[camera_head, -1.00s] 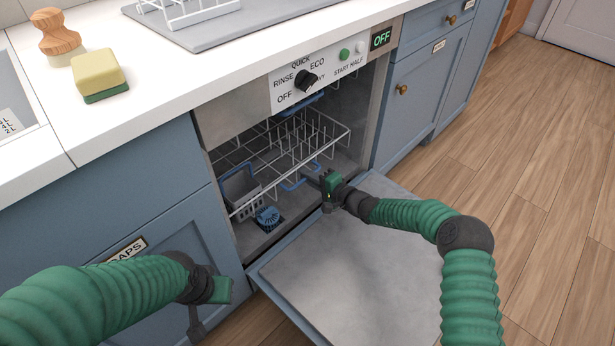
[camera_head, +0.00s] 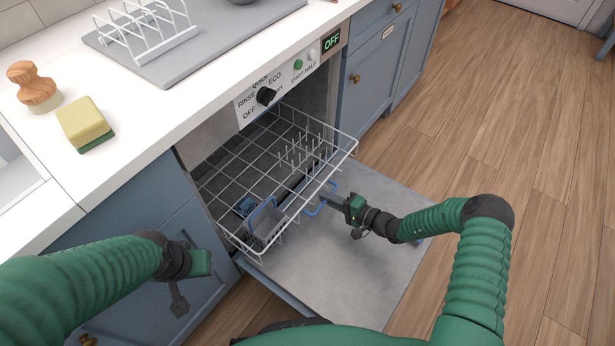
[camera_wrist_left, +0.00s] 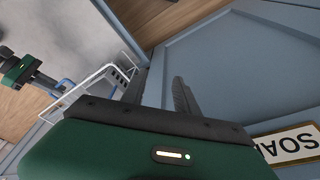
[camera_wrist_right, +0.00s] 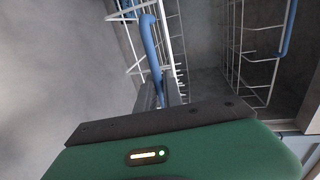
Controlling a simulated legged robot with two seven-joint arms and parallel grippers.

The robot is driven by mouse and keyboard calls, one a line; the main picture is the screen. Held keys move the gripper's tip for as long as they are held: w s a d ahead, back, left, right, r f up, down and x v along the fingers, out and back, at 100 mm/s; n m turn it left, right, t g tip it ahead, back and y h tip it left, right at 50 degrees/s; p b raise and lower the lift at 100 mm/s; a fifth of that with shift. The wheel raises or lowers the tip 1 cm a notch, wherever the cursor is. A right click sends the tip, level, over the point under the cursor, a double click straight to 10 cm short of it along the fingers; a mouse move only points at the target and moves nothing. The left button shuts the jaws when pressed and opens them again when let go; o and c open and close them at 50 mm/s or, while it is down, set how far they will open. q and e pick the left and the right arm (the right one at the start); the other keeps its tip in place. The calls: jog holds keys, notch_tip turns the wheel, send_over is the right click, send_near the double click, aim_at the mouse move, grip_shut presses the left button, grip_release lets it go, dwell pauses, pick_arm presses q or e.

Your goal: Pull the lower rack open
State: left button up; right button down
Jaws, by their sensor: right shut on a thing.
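The lower rack (camera_head: 235,172) is a white wire basket with a blue handle (camera_head: 313,210) on its front. It stands out of the dishwasher, partly over the lowered door (camera_head: 375,250). My right gripper (camera_head: 335,200) is shut on the blue handle. In the right wrist view, the handle (camera_wrist_right: 150,45) runs down between the fingers, whose tips are partly hidden. My left gripper (camera_wrist_left: 160,92) is open and empty, in front of the blue cabinet door beside the dishwasher, apart from the rack.
A grey basket (camera_head: 268,226) with a blue handle is at the rack's near left corner. A blue item (camera_head: 245,206) lies beside it. The control panel (camera_head: 290,75) is above the opening. A sponge (camera_head: 84,123) and a wooden brush (camera_head: 34,88) stand on the counter. The right floor is clear.

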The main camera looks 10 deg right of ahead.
jog(key=f+p+v, duration=0.1)
jog(key=f+v, duration=0.1)
jog(key=v, duration=0.6)
jog(key=f+p+v, duration=0.2)
jog(key=v, duration=0.7)
jog(key=s+f+p+v, duration=0.1)
jog(key=f+v, duration=0.1)
jog(key=v, duration=0.6)
jog(key=shift+s+d+r, duration=0.15)
jog(key=shift+s+d, duration=0.1)
jog(key=shift+d, duration=0.4)
jog(key=c, duration=1.5)
grip_release()
jog(key=shift+w, duration=0.1)
jog(key=shift+r, duration=0.1)
